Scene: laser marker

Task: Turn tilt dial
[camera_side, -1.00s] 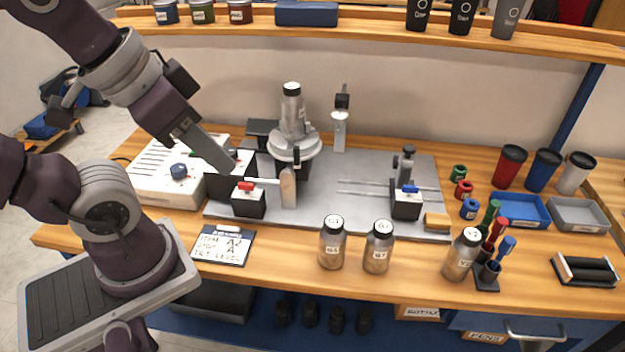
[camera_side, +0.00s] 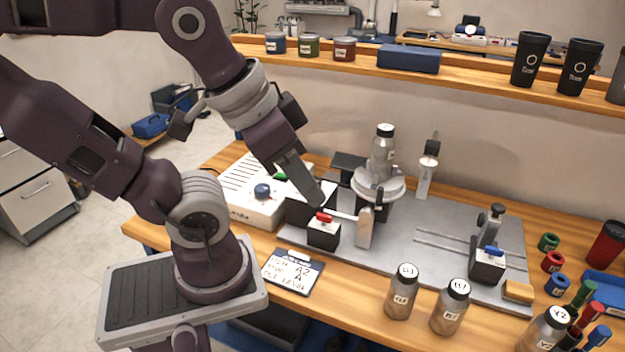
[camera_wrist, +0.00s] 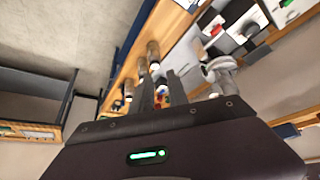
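No dial is legibly marked as tilt. A silver bottle (camera_side: 383,155) stands upright in the round holder (camera_side: 378,183) on the grey plate. My gripper (camera_side: 318,197) points down and right, over the black panel (camera_side: 298,207), right of the blue knob and left of the holder. In the wrist view my gripper (camera_wrist: 159,79) shows two grey fingers apart with nothing held between them. Whether its tips touch anything cannot be told.
A blue-handled block (camera_side: 488,261) is at the right. Loose bottles (camera_side: 401,292) and a label board (camera_side: 292,271) line the front. The grey plate's middle is clear.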

